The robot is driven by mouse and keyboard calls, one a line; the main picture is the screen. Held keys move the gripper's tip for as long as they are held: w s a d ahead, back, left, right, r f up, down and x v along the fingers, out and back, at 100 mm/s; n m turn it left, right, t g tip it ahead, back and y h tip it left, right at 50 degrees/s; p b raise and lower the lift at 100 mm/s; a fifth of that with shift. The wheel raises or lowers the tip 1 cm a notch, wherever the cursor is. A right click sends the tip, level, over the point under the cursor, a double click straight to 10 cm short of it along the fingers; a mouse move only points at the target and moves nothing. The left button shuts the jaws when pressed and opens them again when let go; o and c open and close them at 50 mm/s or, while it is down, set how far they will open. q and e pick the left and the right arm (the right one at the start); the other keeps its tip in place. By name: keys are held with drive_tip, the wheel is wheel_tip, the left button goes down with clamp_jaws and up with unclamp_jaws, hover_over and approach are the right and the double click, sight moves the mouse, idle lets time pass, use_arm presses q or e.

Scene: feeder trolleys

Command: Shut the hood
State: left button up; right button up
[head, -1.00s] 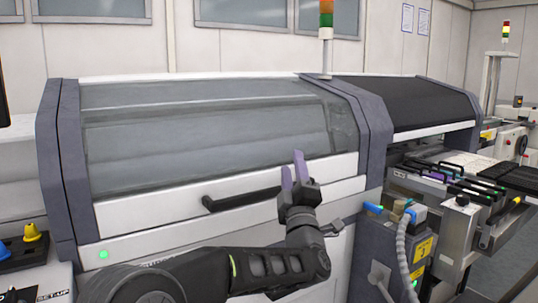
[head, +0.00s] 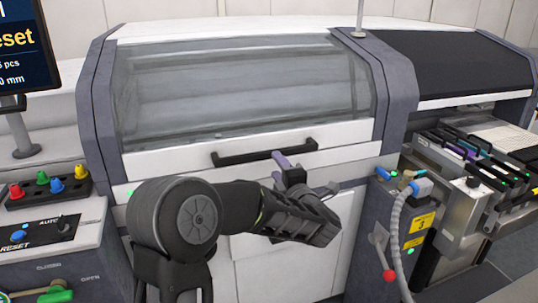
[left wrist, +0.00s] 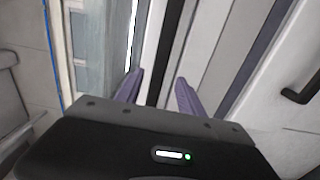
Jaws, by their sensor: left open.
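The hood (head: 245,85) is a wide glazed cover with a white lower edge on the grey-and-white machine. It looks low, close above the white front panel; I cannot tell whether it is fully shut. Its black bar handle (head: 262,152) runs across the front. My left gripper (head: 282,163) is open, its purple fingers just below the right part of the handle. In the left wrist view both fingertips (left wrist: 158,88) are apart, with a dark strip (left wrist: 158,60) running between them, perhaps the handle. Contact cannot be made out. My right gripper is out of view.
A control box with coloured knobs (head: 45,187) and a screen (head: 25,45) stand at left. At right are a grey box with a hose (head: 397,235) and a feeder trolley (head: 470,185). Another dark handle (left wrist: 300,92) shows in the left wrist view.

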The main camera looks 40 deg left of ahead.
sight(270, 156)
use_arm(q)
drive_tip(key=shift+p+x, duration=0.65)
drive_tip(key=shift+x, duration=3.3)
drive_tip(key=shift+c, duration=0.4)
clamp_jaws()
